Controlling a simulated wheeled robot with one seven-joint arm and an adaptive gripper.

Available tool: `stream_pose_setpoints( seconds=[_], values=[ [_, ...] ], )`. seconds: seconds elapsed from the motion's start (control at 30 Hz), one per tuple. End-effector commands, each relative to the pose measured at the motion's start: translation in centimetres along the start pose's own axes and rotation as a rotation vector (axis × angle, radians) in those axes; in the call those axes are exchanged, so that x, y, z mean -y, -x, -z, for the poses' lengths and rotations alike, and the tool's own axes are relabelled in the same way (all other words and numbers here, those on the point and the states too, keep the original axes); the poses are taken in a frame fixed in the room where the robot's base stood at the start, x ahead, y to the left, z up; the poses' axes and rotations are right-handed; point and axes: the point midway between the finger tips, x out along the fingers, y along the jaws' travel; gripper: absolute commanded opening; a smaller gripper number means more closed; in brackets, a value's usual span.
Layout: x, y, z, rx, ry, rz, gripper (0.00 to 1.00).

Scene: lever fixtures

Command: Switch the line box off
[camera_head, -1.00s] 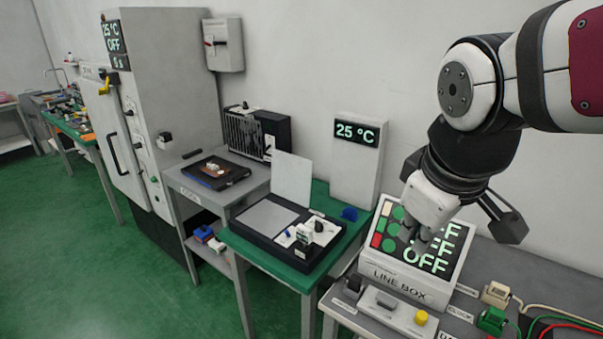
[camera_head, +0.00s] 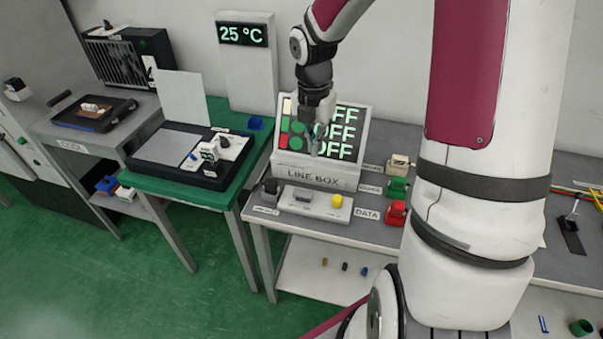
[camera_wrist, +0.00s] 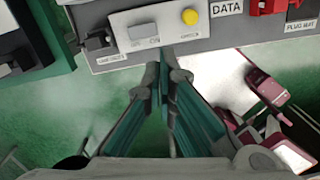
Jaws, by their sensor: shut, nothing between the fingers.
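The line box (camera_head: 310,174) is a white sloped console on the grey bench. Its dark screen (camera_head: 341,136) shows several lines, each ending in OFF, partly hidden by my gripper, beside red and green marks. In front of it lies a pale panel (camera_head: 313,204) with a grey block and a yellow knob (camera_head: 337,200); a dark switch (camera_head: 270,188) is at its left. In the wrist view the panel (camera_wrist: 160,27), yellow knob (camera_wrist: 190,16) and dark switch (camera_wrist: 97,40) lie beyond the fingertips. My gripper (camera_head: 316,148) is shut and empty, in front of the screen.
Green and red connectors (camera_head: 396,212) and a DATA label are right of the panel. A green table (camera_head: 190,192) with a black device stands to the left. A white display (camera_head: 246,70) reads 25 °C. My own arm hides part of the bench at right.

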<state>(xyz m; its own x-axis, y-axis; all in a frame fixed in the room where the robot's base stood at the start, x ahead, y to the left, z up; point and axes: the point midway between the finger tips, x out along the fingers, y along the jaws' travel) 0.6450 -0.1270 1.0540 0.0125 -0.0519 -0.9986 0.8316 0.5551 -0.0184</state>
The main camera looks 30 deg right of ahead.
Motion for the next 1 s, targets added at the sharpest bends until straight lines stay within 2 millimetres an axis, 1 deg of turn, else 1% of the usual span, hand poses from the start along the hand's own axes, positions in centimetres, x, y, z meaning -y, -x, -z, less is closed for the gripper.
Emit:
stream_pose_setpoints(
  seconds=[0.03, 0.1, 0.2, 0.33, 0.63, 0.77, 0.87, 1.0],
  values=[
    [-0.2, -1.2, -0.4, -0.017, 0.045, -0.003, 0.0],
    [-0.4, -2.2, -0.9, -0.03, 0.107, -0.008, 0.0],
    [-0.5, -3.1, -1.2, -0.043, 0.163, -0.015, 0.0],
    [-0.6, -3.5, -1.4, -0.049, 0.193, -0.019, 0.0],
    [-0.6, -3.5, -1.3, -0.048, 0.194, -0.018, 0.0],
    [-0.6, -4.1, -1.3, -0.05, 0.194, -0.017, 0.0],
    [-0.7, -5.4, -1.1, -0.051, 0.195, -0.016, 0.0],
    [-0.7, -8.0, -1.0, -0.052, 0.196, -0.016, 0.0]
  ],
)
